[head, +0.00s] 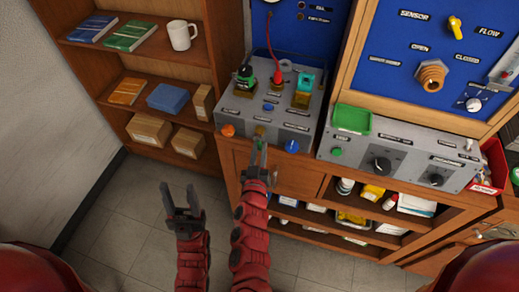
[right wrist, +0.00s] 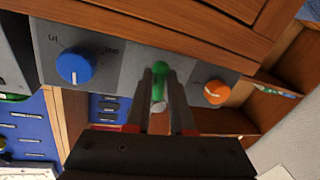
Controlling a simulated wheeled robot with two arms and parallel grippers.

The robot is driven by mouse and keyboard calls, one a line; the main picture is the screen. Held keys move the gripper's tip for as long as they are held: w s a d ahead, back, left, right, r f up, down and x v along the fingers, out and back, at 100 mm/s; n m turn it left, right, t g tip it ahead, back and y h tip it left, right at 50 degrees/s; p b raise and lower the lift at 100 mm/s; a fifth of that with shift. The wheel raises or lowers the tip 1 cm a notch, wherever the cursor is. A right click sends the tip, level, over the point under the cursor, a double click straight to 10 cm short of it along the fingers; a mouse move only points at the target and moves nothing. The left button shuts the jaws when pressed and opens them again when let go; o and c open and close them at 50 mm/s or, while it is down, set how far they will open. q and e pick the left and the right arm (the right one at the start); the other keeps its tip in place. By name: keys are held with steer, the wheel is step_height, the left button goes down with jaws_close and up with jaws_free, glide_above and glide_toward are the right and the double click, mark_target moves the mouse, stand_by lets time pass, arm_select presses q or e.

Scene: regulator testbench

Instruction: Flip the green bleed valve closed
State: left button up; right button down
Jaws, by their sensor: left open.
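The green bleed valve lever (head: 260,146) is on the lower front of the grey regulator box (head: 229,104), between an orange knob and a blue knob. In the right wrist view the green lever (right wrist: 159,82) shows between my right gripper's fingertips (right wrist: 160,88). In the head view my right gripper (head: 258,165) is at the lever, its fingers pointing at the panel. The fingers stand close on both sides of the lever; whether they press on it I cannot tell. They partly hide it. My left gripper (head: 180,200) is open and empty, over the floor to the left.
The orange knob (head: 228,130) and blue knob (head: 292,146) sit close on either side of the valve. A red hose (head: 272,45) rises from the box top. A second grey panel (head: 405,158) stands to the right. Shelves (head: 150,75) are at the left; the floor is clear.

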steer(key=m+b, duration=0.1)
steer(key=a+m+b, duration=0.1)
steer(key=m, duration=0.1)
steer(key=shift+w+f, duration=0.1)
steer(key=shift+w, duration=0.05)
steer(key=c, duration=0.8)
jaws_free()
steer(key=s+p, duration=0.2)
steer(key=s, duration=0.3)
steer(key=s+a+p, duration=0.1)
steer(key=s+p, duration=0.2)
steer(key=s, duration=0.3)
steer(key=s+a+f+p, duration=0.1)
steer(key=s+p, duration=0.1)
steer(key=s, duration=0.4)
steer(key=shift+s, duration=0.15)
